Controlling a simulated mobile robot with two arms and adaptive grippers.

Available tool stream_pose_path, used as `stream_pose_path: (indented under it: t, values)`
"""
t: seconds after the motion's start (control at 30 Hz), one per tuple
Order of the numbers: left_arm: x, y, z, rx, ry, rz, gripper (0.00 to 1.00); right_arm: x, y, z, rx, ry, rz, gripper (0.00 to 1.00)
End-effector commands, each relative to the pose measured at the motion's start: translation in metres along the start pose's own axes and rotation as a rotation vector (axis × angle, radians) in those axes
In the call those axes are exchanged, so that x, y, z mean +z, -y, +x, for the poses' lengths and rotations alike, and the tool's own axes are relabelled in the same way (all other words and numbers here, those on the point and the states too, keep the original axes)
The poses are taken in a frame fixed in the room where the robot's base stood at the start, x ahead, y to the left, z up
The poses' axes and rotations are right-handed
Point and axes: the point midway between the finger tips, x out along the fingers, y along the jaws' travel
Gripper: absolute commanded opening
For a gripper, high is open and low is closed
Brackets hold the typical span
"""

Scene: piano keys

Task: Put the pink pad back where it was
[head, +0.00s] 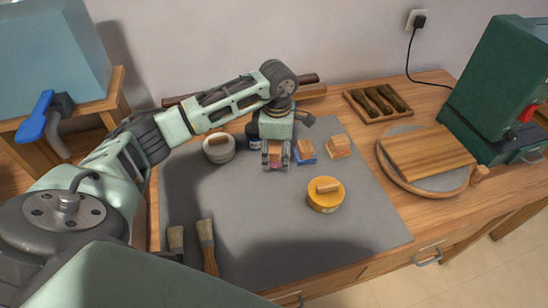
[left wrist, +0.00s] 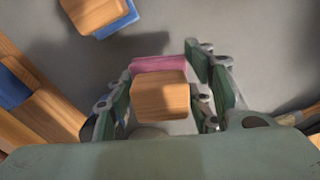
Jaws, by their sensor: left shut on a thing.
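The pink pad (left wrist: 158,64) has a wooden block handle (left wrist: 160,97). It sits between the two fingers of my left gripper (left wrist: 163,100) in the left wrist view. In the head view, my left gripper (head: 275,164) points down over the back of the grey mat (head: 250,225), shut on the pad's wooden handle (head: 276,148). I cannot tell whether the pad touches the mat. A blue pad with a wooden handle (head: 305,151) lies just to its right; it also shows in the left wrist view (left wrist: 116,24). My right gripper is not in view.
Another wooden-handled pad (head: 339,147) lies further right. Brushes (head: 206,240) lie front left. A tool rack (head: 377,103) is behind. The mat's front middle is clear.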

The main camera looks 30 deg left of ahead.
Motion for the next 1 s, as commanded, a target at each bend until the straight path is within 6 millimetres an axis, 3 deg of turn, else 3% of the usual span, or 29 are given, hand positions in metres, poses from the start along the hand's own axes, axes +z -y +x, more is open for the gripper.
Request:
stream_pose_path:
  t: [0.17,0.43,0.77,0.8,1.0]
  values:
    - [-0.006,0.001,0.008,0.001,0.001,0.001,0.23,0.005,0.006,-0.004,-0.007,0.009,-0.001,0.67]
    - [-0.005,0.001,0.042,-0.001,0.001,0.000,0.23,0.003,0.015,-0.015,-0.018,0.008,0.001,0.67]
    - [-0.005,0.000,0.048,0.002,0.001,0.001,0.23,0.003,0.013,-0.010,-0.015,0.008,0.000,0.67]
    - [-0.005,0.000,0.048,0.002,0.001,0.001,0.49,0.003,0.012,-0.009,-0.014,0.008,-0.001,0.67]
    - [-0.005,0.000,0.046,0.001,0.001,0.001,0.66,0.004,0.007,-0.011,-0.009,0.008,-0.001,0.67]
